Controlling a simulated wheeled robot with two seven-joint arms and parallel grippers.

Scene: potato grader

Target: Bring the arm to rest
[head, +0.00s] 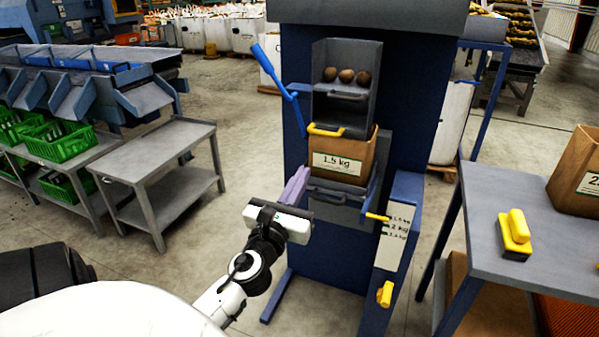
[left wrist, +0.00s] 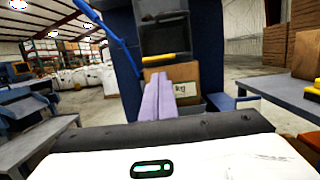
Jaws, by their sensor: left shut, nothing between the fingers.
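My left gripper (head: 296,184) is in the middle of the head view, its pale purple fingers closed together and empty. It is in front of the blue bagging machine (head: 410,110), to the lower left of a brown paper bag (head: 368,160) marked 1.5 kg. In the left wrist view the closed fingers (left wrist: 157,97) point toward the bag (left wrist: 186,84) and overlap its left part. I cannot tell whether they touch it. My right gripper is not in view.
The machine has a hopper (head: 345,105) with several potatoes, a blue lever (head: 280,85) and yellow handles. A grey table (head: 490,200) with a yellow-handled tool (head: 516,235) stands right. A grey trolley (head: 155,160) and green crates (head: 60,142) stand left. Floor between is clear.

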